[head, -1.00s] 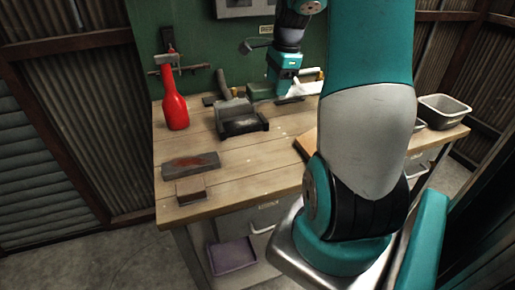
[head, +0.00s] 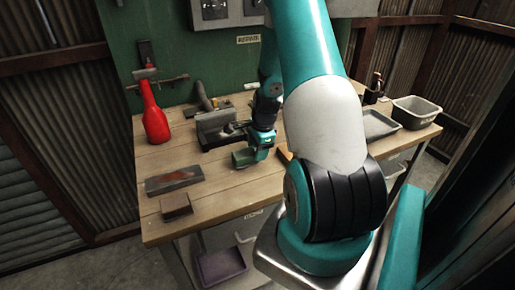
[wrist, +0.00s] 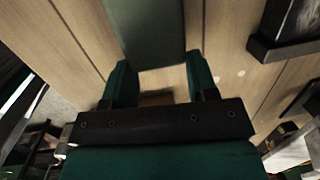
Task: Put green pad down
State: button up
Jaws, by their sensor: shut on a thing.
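The green pad (head: 244,157) is a dark green flat block at the tip of my gripper (head: 258,152) in the head view, low over the middle of the workbench (head: 225,190). I cannot tell whether it touches the wood. In the wrist view the pad (wrist: 152,30) lies between the two teal fingers of my gripper (wrist: 160,75) and reaches past their tips to the top edge. The fingers are shut on it. My arm hides part of the bench to the right of the gripper.
A dark vise-like tool (head: 216,130) stands just behind the pad. A red bottle (head: 154,122), a stained grey block (head: 174,180) and a small brown block (head: 176,206) are on the left. Trays (head: 375,124) and a grey bin (head: 416,111) are on the right. Bare wood lies in front.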

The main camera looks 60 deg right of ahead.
jog(key=shift+f, duration=0.2)
jog(key=o, duration=1.2)
jog(key=r, duration=0.4)
jog(key=s+r+b, duration=0.1)
jog(key=r, duration=0.3)
jog(key=s+r+b, duration=0.1)
jog(key=r, duration=0.3)
jog(key=shift+d, duration=0.1)
jog(key=w+a+r+n+y, duration=0.15)
jog(key=a+r+n, duration=0.25)
jog(key=a+n, duration=0.65)
jog(key=w+a+r+n+y, duration=0.15)
jog(key=a+r+n, duration=0.35)
jog(key=a, duration=1.1)
jog(key=s+a+r+n, duration=0.1)
jog(key=s+a+n, duration=0.3)
jog(key=a+n, duration=0.1)
jog(key=s+a+r+n+g, duration=0.1)
jog(key=s+a+n, duration=0.4)
jog(key=n, duration=0.1)
jog(key=s+a+r+n, duration=0.1)
jog(key=s+a+n, duration=0.3)
jog(key=a+n, duration=0.1)
jog(key=shift+s+a+g+y, duration=0.4)
